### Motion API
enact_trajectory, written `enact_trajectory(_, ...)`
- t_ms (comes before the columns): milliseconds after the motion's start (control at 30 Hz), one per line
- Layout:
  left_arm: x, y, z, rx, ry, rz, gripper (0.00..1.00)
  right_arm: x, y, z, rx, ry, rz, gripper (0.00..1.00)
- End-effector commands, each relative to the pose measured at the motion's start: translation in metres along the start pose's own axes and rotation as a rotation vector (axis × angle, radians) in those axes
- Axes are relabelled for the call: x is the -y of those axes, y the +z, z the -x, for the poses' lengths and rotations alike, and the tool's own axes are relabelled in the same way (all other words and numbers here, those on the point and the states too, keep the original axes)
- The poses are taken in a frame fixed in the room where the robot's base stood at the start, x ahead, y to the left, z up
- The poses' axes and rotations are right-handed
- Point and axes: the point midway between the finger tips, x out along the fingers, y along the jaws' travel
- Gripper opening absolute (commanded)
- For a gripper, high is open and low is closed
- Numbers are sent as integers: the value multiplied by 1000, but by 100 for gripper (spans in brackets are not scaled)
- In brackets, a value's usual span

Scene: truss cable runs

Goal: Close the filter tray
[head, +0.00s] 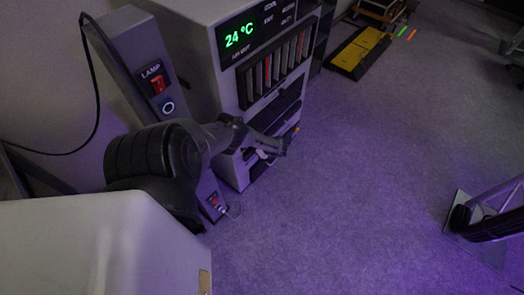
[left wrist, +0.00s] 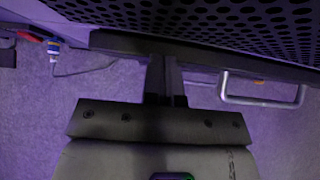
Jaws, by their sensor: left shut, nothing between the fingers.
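The grey cabinet (head: 229,88) with a green 24 °C display stands at the upper middle of the head view. My left gripper (head: 284,147) is at its low front, partly hiding the lower openings. In the left wrist view, a dark perforated panel (left wrist: 215,18), which looks like the filter tray, spans the top. A dark edge bar (left wrist: 115,42) runs along it, and a metal U-shaped handle (left wrist: 262,101) is at right. My left fingers (left wrist: 165,78) are shut and empty at the bar, left of the handle; contact is unclear. My right gripper is not in view.
A lamp post (head: 135,62) with a red switch stands left of the cabinet, with a black cable beside it. A yellow-and-black floor piece (head: 357,50) lies at the back. A stand on a metal plate (head: 480,240) is at right. The carpet between is clear.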

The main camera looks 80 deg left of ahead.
Motion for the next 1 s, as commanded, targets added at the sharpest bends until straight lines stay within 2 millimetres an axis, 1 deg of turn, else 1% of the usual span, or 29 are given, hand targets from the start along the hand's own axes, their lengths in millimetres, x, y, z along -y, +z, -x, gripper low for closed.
enact_trajectory(33, -2, 0, -3, -1, 1, -1, 0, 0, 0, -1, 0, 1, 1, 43)
enact_trajectory(400, -2, 0, -4, -1, 1, -2, 0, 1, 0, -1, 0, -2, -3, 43)
enact_trajectory(567, -3, -4, 0, -3, 2, -1, 0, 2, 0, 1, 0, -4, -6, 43)
enact_trajectory(667, -3, -10, 8, -5, 4, 2, 0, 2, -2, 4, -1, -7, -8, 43)
enact_trajectory(800, -5, -25, 25, -6, 10, 9, 0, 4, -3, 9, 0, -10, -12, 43)
enact_trajectory(867, -4, -20, 41, -5, 9, 10, 0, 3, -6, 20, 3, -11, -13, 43)
enact_trajectory(1000, -4, -20, 69, -5, 10, 9, 0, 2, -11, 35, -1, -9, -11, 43)
